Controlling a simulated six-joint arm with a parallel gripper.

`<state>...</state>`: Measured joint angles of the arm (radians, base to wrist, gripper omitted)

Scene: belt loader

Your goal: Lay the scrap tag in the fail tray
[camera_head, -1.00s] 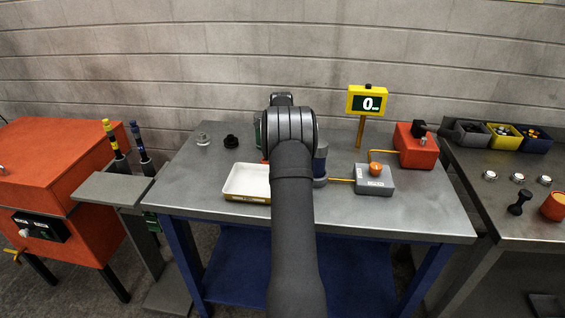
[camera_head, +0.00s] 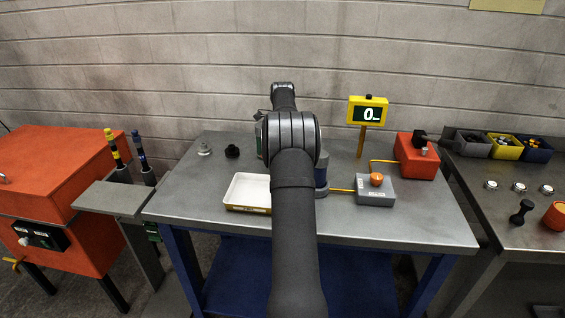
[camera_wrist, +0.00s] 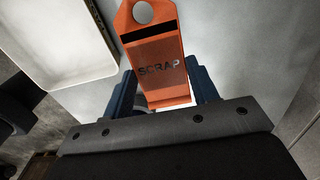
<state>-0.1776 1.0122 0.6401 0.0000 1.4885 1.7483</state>
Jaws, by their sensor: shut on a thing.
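The orange scrap tag (camera_wrist: 158,55) is held in my gripper (camera_wrist: 163,92) in the wrist view. Its lettering reads SCRAP, and its holed end points away from the gripper. The fingers stand on either side of its lower part. The fail tray (camera_head: 236,208) is a shallow white tray with a yellow front edge on the grey table, left of my arm. Its corner and wall also show at the upper left of the wrist view (camera_wrist: 115,68). The tag appears beside the tray, not over it. In the head view my arm hides the gripper and tag.
A grey box with an orange button (camera_head: 376,190) and a yellow display (camera_head: 367,110) stand right of my arm, with a red box (camera_head: 416,155) behind. A black knob-like part (camera_head: 232,152) and a small metal part (camera_head: 204,149) lie behind the tray. The table's front right is clear.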

